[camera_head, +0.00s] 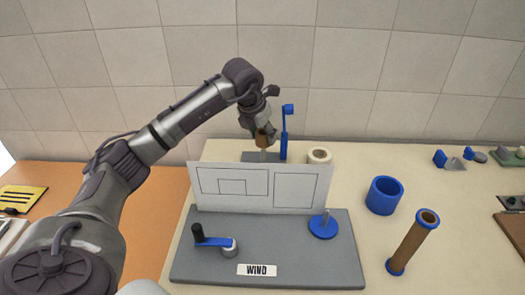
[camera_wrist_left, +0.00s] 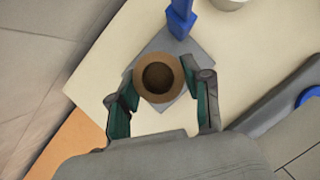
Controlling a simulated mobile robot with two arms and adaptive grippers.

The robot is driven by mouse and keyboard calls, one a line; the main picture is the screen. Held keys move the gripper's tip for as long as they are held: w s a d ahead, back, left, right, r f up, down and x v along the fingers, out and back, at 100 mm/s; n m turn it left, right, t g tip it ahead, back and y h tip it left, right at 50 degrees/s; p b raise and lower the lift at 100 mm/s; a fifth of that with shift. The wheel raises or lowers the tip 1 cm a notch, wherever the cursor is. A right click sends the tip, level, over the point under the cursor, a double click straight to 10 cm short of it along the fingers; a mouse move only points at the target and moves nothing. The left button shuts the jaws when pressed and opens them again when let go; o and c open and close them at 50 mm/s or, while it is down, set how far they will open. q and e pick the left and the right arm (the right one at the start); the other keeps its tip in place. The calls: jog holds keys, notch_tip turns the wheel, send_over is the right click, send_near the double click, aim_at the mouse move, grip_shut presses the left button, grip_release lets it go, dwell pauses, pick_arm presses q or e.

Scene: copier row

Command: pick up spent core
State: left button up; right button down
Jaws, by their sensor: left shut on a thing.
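The spent core is a short brown cardboard tube (camera_head: 263,140), seen behind the white panel at the back of the table. In the left wrist view its round end and dark hollow (camera_wrist_left: 158,78) face the camera. My left gripper (camera_head: 262,131) is shut on the core, with one finger on each side of it. In the left wrist view the gripper (camera_wrist_left: 162,103) shows green pads beside the core. A pale post shows just under the core, over a grey base plate (camera_head: 248,156). I cannot tell whether the core is still around the post. My right gripper is not in view.
A blue upright arm (camera_head: 284,135) stands close right of the core, with a white roll (camera_head: 319,156) beyond it. The white panel (camera_head: 285,187) and grey winder base (camera_head: 280,268) stand in front. A blue ring (camera_head: 384,196) and brown blue-ended tube (camera_head: 412,243) are at right.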

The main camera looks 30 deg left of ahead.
pick_arm(q)
notch_tip(320, 180, up, 2)
jog(key=shift+r, duration=0.6)
notch_tip(320, 180, up, 3)
jog(key=shift+f+p, duration=0.2)
jog(key=shift+p, duration=0.9)
